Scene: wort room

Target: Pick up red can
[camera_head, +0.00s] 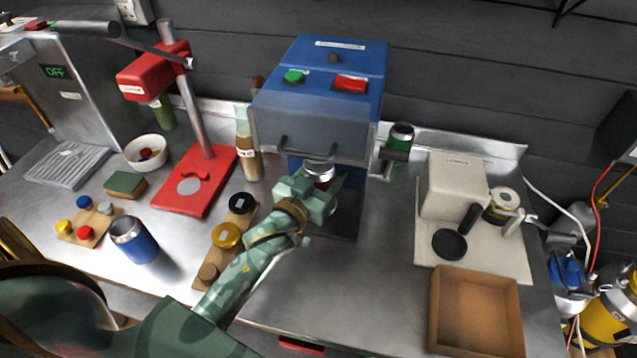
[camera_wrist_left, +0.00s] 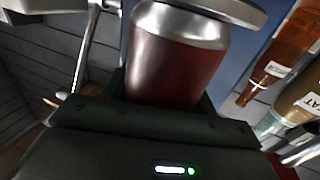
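The red can (camera_wrist_left: 175,62), dark red with a silver top, stands large in the left wrist view. In the head view only its silver top (camera_head: 319,168) and a little of its side show, at the front of the blue machine (camera_head: 318,100). My left gripper (camera_head: 314,187) reaches in from the front, its fingers on either side of the can. In the left wrist view the dark fingers lie close along both sides of the can and hide its lower part. I cannot tell whether they press on it. My right gripper is not in view.
A metal disc (camera_wrist_left: 235,8) hangs close over the can. A sauce-like bottle (camera_head: 247,150) stands left of the machine, a green can (camera_head: 401,136) right. A wooden board (camera_head: 209,272) with lids lies under my forearm. A brown tray (camera_head: 476,312) sits front right.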

